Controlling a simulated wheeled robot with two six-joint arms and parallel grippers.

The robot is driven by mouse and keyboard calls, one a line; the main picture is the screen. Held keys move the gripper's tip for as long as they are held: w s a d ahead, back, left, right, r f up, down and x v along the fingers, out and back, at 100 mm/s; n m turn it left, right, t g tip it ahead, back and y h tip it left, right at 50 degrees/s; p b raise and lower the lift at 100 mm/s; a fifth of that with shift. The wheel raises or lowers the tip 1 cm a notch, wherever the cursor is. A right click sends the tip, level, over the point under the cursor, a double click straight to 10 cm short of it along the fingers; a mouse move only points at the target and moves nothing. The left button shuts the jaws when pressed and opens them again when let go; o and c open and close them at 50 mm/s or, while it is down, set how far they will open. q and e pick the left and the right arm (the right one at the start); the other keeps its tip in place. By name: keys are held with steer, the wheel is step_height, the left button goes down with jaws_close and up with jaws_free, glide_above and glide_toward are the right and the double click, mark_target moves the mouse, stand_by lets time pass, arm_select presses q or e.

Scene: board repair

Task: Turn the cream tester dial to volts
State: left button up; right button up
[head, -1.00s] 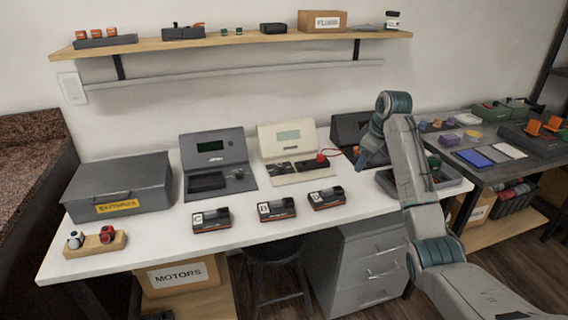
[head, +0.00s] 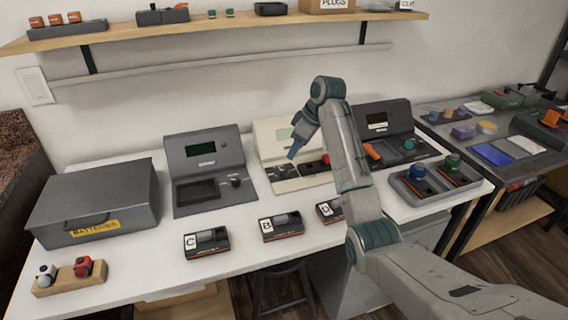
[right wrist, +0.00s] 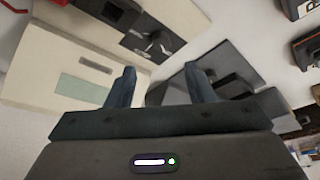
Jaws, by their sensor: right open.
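The cream tester (head: 272,140) stands on the white bench with a greenish screen and a dark lower panel. In the right wrist view the cream tester (right wrist: 50,45) fills the upper left, and its dark dial (right wrist: 156,44) sits on a black panel beyond the fingertips. The dial's setting is too small to read. My right gripper (head: 292,155) hangs in front of the tester's screen, above its lower panel. In the right wrist view the right gripper (right wrist: 161,82) has its fingers apart with nothing between them, not touching the dial. My left gripper is not in view.
A grey tester (head: 208,150) stands left of the cream one, a dark tester (head: 385,115) right. A red part (head: 325,159) sits at the cream tester's right. Labelled modules (head: 282,227) line the bench front. A grey tray (head: 405,187) is at right.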

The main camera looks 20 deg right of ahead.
mark_target(285, 171)
steer(key=x, duration=0.9)
steer(key=shift+s+f, duration=0.15)
steer(key=shift+f, duration=0.05)
steer(key=c, duration=1)
